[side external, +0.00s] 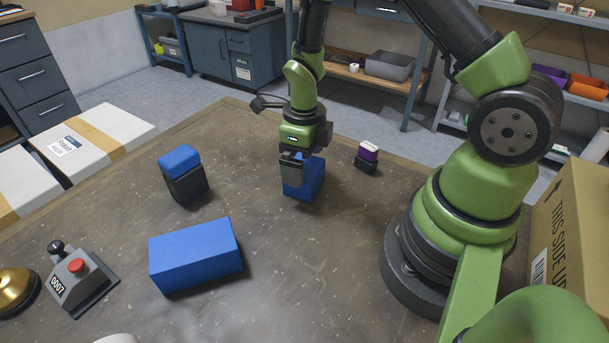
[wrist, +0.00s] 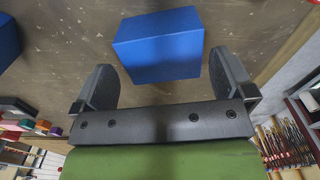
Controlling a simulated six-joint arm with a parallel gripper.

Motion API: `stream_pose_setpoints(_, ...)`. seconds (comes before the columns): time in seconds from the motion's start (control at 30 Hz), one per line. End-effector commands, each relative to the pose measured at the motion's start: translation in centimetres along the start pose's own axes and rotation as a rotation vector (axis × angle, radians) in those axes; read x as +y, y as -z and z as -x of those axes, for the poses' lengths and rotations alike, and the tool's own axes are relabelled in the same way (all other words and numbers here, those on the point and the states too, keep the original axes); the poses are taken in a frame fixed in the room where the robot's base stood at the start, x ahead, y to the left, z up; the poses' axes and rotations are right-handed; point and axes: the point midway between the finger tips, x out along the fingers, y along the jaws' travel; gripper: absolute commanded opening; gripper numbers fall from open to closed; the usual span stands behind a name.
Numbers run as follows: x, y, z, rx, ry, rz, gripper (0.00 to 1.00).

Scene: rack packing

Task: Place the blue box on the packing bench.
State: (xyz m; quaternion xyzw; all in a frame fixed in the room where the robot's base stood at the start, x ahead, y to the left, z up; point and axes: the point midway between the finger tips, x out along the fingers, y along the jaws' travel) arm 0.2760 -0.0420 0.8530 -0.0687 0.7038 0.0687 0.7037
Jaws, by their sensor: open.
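A blue box (side external: 309,180) is under my gripper (side external: 294,163) in the side view and appears to rest on the brown bench (side external: 310,255). In the wrist view the blue box (wrist: 158,50) lies ahead between the two dark fingers of my gripper (wrist: 163,64), with a visible gap on each side. The jaws are open. My gripper hides part of the box's near upper side in the side view. A larger blue box (side external: 195,256) lies nearer the camera on the bench.
A dark block with a blue top (side external: 183,175) stands left of my gripper. A small purple-and-black item (side external: 367,157) stands right of it. A button box (side external: 80,278) and a gold dome (side external: 15,290) are at lower left. A cardboard box (side external: 575,235) is at right.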

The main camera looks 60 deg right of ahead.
Motion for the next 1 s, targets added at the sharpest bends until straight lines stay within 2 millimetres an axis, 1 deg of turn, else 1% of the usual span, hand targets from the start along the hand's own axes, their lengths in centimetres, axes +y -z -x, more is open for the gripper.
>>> stream_pose_setpoints(0.03,-0.1,0.1,-0.9,0.005,-0.002,-0.001,1.00)
stream_pose_setpoints(0.1,-0.2,0.1,-2.0,0.004,-0.002,-0.002,1.00)
stream_pose_setpoints(0.2,-0.2,0.1,-3.1,0.003,-0.001,-0.001,1.00)
stream_pose_setpoints(0.3,-0.2,0.1,-3.6,0.001,-0.001,0.000,1.00)
stream_pose_setpoints(0.5,-0.2,0.0,-3.6,-0.001,0.000,0.000,1.00)
stream_pose_setpoints(0.53,-0.2,0.0,-3.6,-0.001,0.000,0.000,0.98)
stream_pose_setpoints(0.57,-0.2,0.0,-3.6,-0.001,0.000,0.000,0.91)
stream_pose_setpoints(0.6,-0.2,0.0,-3.6,0.000,0.000,0.000,0.82)
stream_pose_setpoints(0.67,-0.2,0.0,-3.6,0.000,0.000,0.000,0.68)
stream_pose_setpoints(0.7,-0.2,0.0,-3.6,0.000,0.000,0.000,0.59)
stream_pose_setpoints(0.73,-0.2,0.0,-3.6,0.000,0.000,0.000,0.57)
stream_pose_setpoints(0.77,-0.2,0.0,-3.6,-0.001,0.000,0.000,0.53)
stream_pose_setpoints(1.0,-0.2,0.0,-3.4,-0.001,0.000,0.000,0.53)
